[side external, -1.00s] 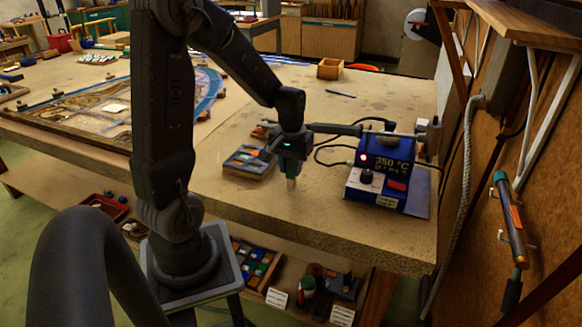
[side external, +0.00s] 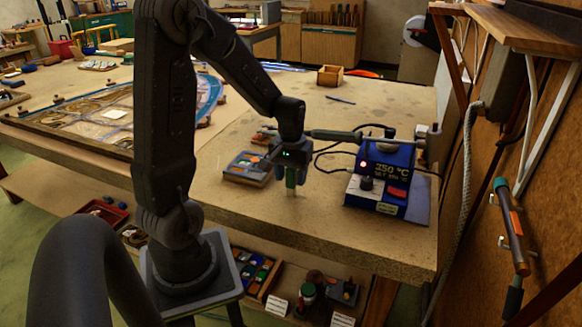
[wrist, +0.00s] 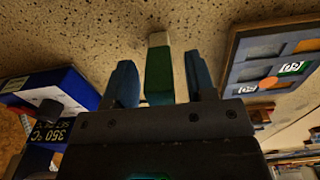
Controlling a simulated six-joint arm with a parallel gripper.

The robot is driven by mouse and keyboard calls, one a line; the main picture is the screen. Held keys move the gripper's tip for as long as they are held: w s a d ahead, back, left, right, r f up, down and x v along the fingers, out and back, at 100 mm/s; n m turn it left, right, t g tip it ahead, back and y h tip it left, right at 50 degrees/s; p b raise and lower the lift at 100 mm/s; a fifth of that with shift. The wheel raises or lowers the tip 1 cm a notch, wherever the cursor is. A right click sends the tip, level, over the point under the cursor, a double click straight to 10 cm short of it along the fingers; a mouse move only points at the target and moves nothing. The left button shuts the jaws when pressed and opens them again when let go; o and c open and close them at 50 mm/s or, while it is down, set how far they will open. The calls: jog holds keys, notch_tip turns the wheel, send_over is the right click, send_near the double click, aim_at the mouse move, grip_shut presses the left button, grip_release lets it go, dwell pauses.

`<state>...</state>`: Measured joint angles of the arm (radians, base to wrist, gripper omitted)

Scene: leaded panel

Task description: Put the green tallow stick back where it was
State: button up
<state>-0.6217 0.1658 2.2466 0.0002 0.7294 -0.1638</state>
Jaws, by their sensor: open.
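The green tallow stick (side external: 291,180) is upright below my gripper (side external: 290,172) in the side view, its pale lower end at or very near the bench top. In the wrist view the stick (wrist: 159,75) lies between the two blue fingers of my gripper (wrist: 160,82), with a narrow gap on each side. The fingers are open and do not grip it. The upper end of the stick is hidden behind the gripper body. Whether the pale end touches the bench is hard to tell.
A compartment tray (side external: 247,168) with coloured pieces lies just left of my gripper. A blue soldering station (side external: 380,180) reading 350 °C stands to the right, with cables behind. The leaded panel (side external: 100,115) lies farther left. The bench front (side external: 330,225) is clear.

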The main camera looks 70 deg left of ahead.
notch_tip(320, 180, up, 12)
jog(key=shift+f, duration=0.1)
jog(key=s+d+r+m+t, duration=0.1)
jog(key=s+d+m, duration=0.3)
jog(key=d, duration=0.5)
jog(key=s+d+r+m+t, duration=0.2)
jog(key=s+d+m+t, duration=0.2)
jog(key=d, duration=0.6)
jog(key=shift+d+r+m+t, duration=0.15)
jog(key=shift+r+m+t, duration=0.15)
jog(key=shift+m, duration=0.2)
